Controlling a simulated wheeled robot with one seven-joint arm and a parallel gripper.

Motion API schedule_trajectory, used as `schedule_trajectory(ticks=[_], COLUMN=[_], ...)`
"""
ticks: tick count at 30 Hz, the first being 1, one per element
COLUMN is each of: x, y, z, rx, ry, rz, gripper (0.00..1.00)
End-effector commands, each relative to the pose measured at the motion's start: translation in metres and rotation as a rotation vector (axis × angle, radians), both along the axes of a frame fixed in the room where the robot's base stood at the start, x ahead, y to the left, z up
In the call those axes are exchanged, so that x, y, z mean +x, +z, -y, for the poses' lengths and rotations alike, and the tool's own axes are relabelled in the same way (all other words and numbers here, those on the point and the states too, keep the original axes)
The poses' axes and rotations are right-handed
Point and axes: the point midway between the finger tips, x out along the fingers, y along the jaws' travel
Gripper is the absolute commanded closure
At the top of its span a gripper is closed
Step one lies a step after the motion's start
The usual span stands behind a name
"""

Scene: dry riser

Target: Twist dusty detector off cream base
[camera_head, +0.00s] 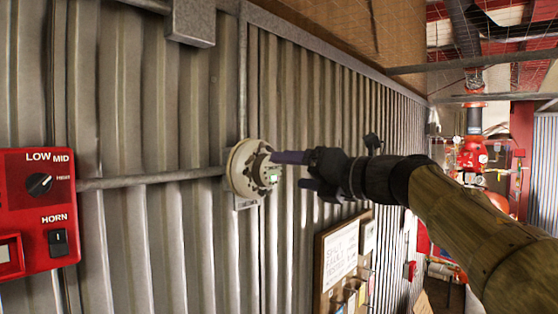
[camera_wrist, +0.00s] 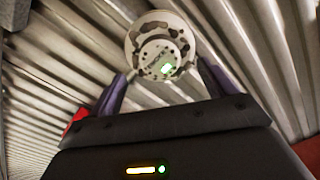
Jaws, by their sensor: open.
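The detector (camera_head: 264,171) is a round pale disc with dark smudges and a lit green spot. It sits on the cream base (camera_head: 240,168), which is fixed to the corrugated metal wall. In the wrist view the detector (camera_wrist: 158,60) faces the camera, with the base's rim (camera_wrist: 137,28) around it. My gripper (camera_head: 293,170) is open, with its purple fingers pointing at the detector from the right. In the wrist view the two fingertips (camera_wrist: 160,74) lie to either side of the detector's lower part. I cannot tell whether they touch it.
A red control box (camera_head: 38,212) with a knob and switch hangs at the left. A conduit (camera_head: 150,178) runs from near it to the base. A notice board (camera_head: 341,262) is on the wall below my arm. Red pipework (camera_head: 474,155) stands at the far right.

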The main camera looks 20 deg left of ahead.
Motion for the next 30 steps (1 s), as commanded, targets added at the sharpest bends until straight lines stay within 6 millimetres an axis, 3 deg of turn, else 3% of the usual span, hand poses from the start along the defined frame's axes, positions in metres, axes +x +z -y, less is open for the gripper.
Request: schedule_trajectory(ticks=[9, 20, 28, 30], x=[0.016, 0.018, 0.018, 0.018], y=[0.002, 0.000, 0.000, 0.000], z=[-0.040, -0.045, -0.045, -0.045], rx=[0.000, 0.000, 0.001, 0.001], ry=[0.001, 0.000, -0.001, -0.001], rz=[-0.001, 0.000, 0.000, 0.000], gripper=[0.17, 0.17, 0.69, 0.69])
